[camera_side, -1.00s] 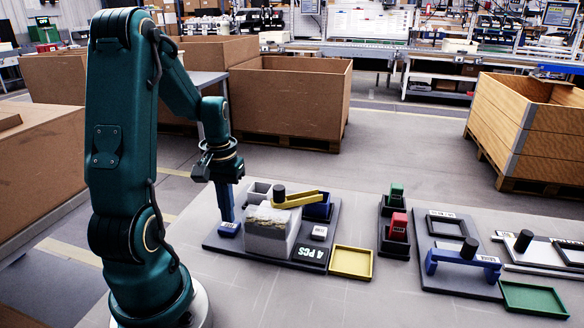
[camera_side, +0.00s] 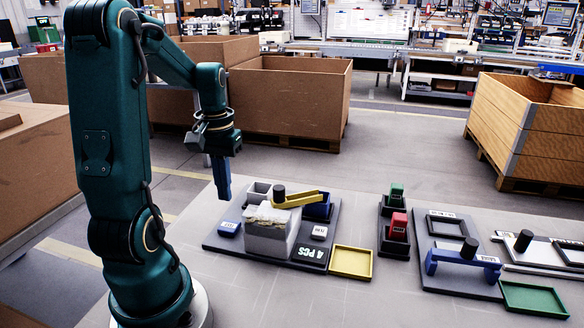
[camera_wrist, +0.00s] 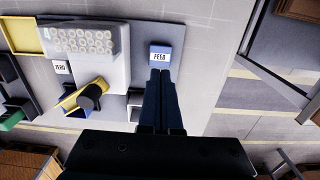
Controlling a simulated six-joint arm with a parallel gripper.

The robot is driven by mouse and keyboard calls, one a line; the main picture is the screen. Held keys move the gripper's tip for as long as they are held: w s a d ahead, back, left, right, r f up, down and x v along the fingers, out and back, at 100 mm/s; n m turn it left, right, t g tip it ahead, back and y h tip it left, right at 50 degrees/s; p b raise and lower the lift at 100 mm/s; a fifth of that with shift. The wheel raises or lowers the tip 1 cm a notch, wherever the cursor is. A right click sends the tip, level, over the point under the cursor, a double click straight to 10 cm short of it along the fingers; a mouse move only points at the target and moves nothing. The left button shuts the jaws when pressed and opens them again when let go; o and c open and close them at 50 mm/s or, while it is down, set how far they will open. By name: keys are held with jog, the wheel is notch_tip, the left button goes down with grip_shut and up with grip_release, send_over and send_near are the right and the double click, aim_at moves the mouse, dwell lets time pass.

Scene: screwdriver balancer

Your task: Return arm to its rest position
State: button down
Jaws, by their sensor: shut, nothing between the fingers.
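My gripper (camera_side: 222,198) hangs above the left end of the dark fixture plate, its dark blue fingers pointing down, shut and empty. In the wrist view the closed fingers (camera_wrist: 160,75) point toward a blue block labelled FEED (camera_wrist: 161,55). The same FEED block (camera_side: 228,228) sits on the plate's left edge in the side view, with a gap between it and the fingertips. A grey feeder box (camera_side: 270,230) stands right of it; the wrist view shows its rows of pale round pieces (camera_wrist: 82,40).
A yellow arm with a black knob (camera_side: 295,200) lies over the feeder. A yellow tray (camera_side: 351,262), red block (camera_side: 398,224), blue bracket (camera_side: 462,262) and green tray (camera_side: 534,299) stand to the right. Large brown boxes (camera_side: 290,97) stand behind the table.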

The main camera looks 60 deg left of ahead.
notch_tip(320, 180, up, 6)
dwell(0.5)
dwell(0.8)
